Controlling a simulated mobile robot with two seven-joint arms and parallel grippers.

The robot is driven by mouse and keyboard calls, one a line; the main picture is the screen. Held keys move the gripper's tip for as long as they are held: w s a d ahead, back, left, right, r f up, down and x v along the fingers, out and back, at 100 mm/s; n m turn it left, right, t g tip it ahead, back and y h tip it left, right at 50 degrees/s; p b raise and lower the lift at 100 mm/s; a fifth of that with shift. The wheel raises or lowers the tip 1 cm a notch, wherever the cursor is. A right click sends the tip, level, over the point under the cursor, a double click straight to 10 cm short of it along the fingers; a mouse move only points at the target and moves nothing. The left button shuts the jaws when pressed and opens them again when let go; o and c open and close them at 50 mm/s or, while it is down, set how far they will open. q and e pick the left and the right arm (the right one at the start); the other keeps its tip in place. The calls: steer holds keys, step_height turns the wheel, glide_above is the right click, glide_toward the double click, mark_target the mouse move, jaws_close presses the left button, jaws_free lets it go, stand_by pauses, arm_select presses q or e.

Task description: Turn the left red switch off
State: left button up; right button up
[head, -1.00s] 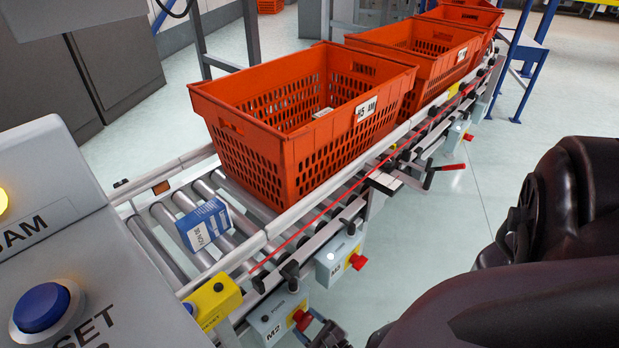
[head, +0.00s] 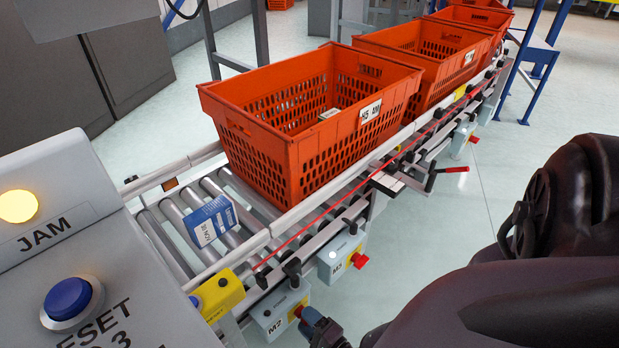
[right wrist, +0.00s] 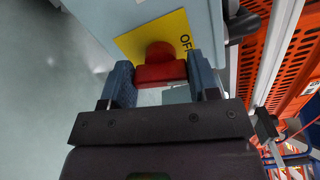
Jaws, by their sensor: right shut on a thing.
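The left red switch (right wrist: 160,66) sits on a yellow plate marked OFF (right wrist: 135,42) in the right wrist view. It is mounted on the grey M2 box (head: 270,321) below the conveyor's near rail. My right gripper (head: 307,316) is at this box, and its fingers largely hide the switch in the head view. In the right wrist view its two blue fingers (right wrist: 160,77) stand on either side of the red switch, shut on it. A second red switch (head: 359,260) is on the M3 box (head: 338,260), further along. My left gripper is not in view.
An orange tote (head: 290,172) stands on the roller conveyor (head: 190,222), with more totes behind. A blue-and-white box (head: 212,220) lies on the rollers. A panel (head: 100,285) with a lit JAM lamp and blue button is at left. Open floor lies right.

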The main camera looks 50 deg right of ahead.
steer(key=shift+w+n, duration=0.15)
steer(key=shift+n, duration=1.35)
steer(key=o, duration=0.9)
steer(key=shift+r, duration=0.1)
